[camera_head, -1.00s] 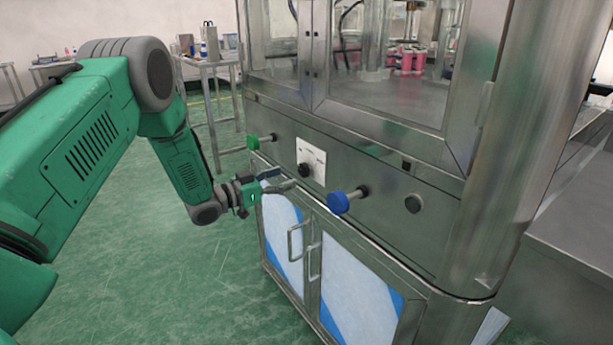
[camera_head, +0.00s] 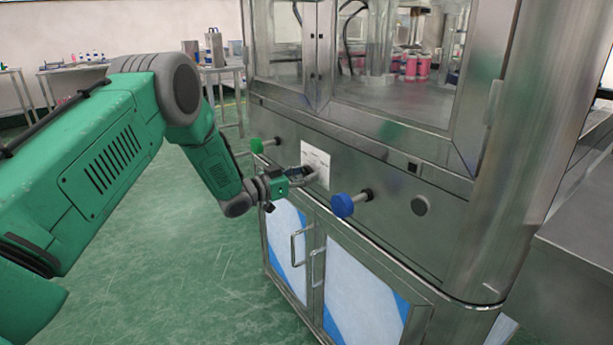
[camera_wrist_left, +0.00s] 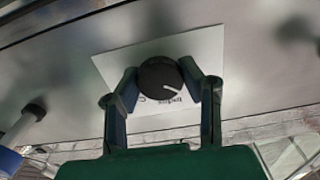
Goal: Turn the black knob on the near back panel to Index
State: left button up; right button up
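The black knob (camera_wrist_left: 158,75) sits on a white label plate (camera_wrist_left: 200,47) in the left wrist view. A pale mark on it points to the lower right, near small printed text. My left gripper (camera_wrist_left: 159,80) has its fingers apart, one on each side of the knob; I cannot tell whether they touch it. In the head view my left gripper (camera_head: 306,174) is at the white label plate (camera_head: 317,158) on the steel panel, and the knob is hidden behind it. My right gripper is not in view.
A green knob (camera_head: 257,146) sticks out to the left of the plate, and a blue knob (camera_head: 342,205) to the right. Cabinet doors with handles (camera_head: 296,245) are below. Open green floor (camera_head: 170,270) lies to the left. A table (camera_head: 215,68) stands behind.

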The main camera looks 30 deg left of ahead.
pick_arm(q)
jog(key=shift+s+a+f, duration=0.1)
jog(key=shift+a+f, duration=0.05)
jog(key=shift+f, duration=0.1)
jog(key=m, duration=0.4)
jog(key=shift+f+p, duration=0.1)
jog(key=shift+p, duration=0.25)
jog(key=m, duration=0.5)
jog(key=shift+s+f+m, duration=0.1)
jog(key=shift+m, duration=0.2)
jog(key=o, duration=1.2)
jog(key=shift+c, duration=0.2)
jog(key=shift+a, duration=0.1)
